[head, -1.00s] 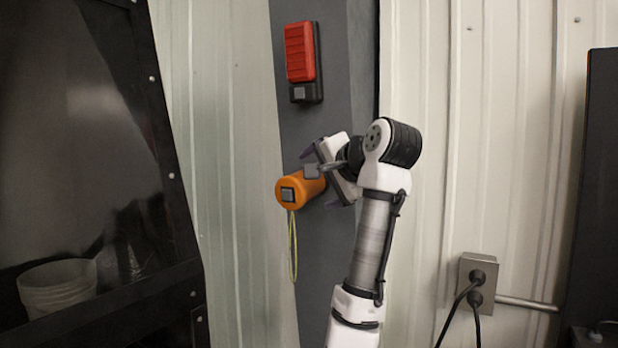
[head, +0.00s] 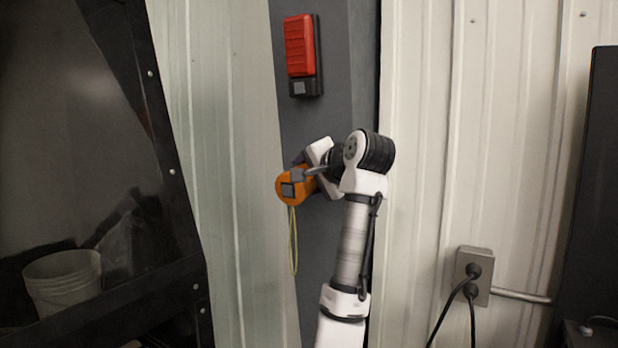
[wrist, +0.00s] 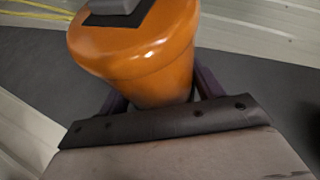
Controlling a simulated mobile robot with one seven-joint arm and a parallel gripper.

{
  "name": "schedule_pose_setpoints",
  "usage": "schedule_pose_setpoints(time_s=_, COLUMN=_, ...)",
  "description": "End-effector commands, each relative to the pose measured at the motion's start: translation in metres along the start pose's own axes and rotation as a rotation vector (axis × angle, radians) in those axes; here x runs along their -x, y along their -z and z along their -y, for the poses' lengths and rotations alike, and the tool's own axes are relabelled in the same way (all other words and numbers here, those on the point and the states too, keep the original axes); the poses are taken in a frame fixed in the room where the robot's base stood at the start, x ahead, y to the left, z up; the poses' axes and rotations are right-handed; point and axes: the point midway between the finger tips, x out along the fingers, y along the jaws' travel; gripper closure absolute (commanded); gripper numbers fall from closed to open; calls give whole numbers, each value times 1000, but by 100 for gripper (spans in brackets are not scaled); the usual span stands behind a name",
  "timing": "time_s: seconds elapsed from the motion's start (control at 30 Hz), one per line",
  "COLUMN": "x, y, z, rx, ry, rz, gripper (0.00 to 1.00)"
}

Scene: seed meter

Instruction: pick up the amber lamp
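The amber lamp (head: 284,195) is an orange cylinder with a grey square on its front end and a yellow cord loop (head: 293,243) hanging below. It is at the dark grey wall strip in the head view. In the wrist view, the lamp (wrist: 150,65) fills the upper middle, close in front of my palm. My gripper (head: 308,173) is at the lamp from the right, with its dark fingers on either side of the body. The fingers look open around it; whether they touch it is unclear. The lamp's back end is hidden.
A red and black device (head: 301,52) is mounted above the lamp on the grey strip (head: 318,245). An outlet box (head: 476,272) with cables is at lower right. A dark framed panel (head: 90,120) stands at left, with a white bucket (head: 62,284) visible through it.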

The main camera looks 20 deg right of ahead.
Motion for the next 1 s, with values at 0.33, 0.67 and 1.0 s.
schedule_pose_setpoints(time_s=0.33, x=1, y=0, z=0, rx=0, ry=1, rz=-1, gripper=61)
schedule_pose_setpoints(time_s=0.67, x=20, y=3, z=7, rx=1, ry=4, rz=-4, gripper=61)
schedule_pose_setpoints(time_s=1.0, x=92, y=7, z=16, rx=2, ry=4, rz=-5, gripper=61)
